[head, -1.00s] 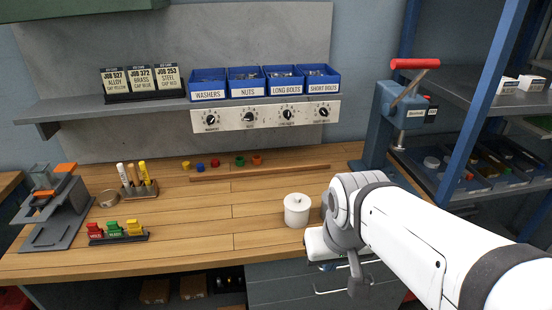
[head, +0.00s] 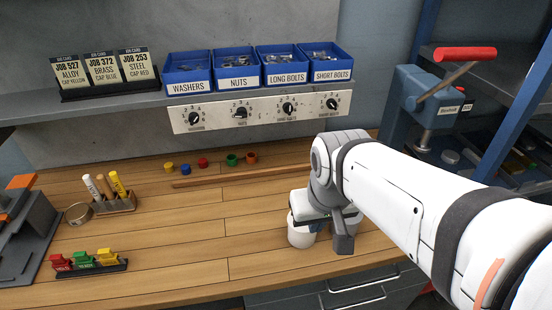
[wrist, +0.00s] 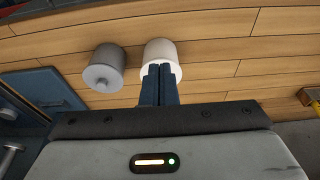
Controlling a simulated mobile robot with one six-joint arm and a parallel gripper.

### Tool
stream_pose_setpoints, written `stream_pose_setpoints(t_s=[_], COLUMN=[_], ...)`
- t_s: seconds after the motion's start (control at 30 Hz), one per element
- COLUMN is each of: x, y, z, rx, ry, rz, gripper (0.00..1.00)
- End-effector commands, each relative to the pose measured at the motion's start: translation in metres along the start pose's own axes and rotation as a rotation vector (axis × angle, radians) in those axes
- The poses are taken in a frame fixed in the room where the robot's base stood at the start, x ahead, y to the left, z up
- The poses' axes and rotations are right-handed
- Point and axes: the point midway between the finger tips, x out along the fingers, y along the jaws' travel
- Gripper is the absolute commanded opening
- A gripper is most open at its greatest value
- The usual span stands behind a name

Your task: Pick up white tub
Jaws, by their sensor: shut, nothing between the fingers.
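The white tub (head: 300,236) stands on the wooden bench at the front middle, its top largely hidden behind my gripper (head: 317,225) in the head view. In the wrist view the tub (wrist: 160,48) shows just beyond the fingertips of my gripper (wrist: 159,68), which cover part of its near side. The fingers are together with nothing between them. I cannot tell whether they touch the tub. A grey lidded canister (wrist: 103,72) stands close beside the tub, left of it in the wrist view.
A wooden strip (head: 240,176) and several coloured caps lie behind the tub. A marker holder (head: 117,203) and a tag rack (head: 90,266) stand at left. A press with a red handle (head: 465,54) is at right. Bare bench lies left of the tub.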

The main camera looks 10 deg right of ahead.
Motion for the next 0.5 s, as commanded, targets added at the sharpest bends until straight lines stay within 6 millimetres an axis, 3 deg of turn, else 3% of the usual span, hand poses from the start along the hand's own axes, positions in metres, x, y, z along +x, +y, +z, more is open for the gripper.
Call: stream_pose_setpoints(t_s=[0.17,0.33,0.5], x=[-0.001,0.006,0.027], y=[0.007,0.010,0.011], z=[-0.025,-0.074,-0.125], rx=[-0.010,-0.007,-0.006], ry=[-0.058,-0.175,-0.299], rz=[-0.003,-0.002,-0.002], gripper=[0.00,0.00,0.00])
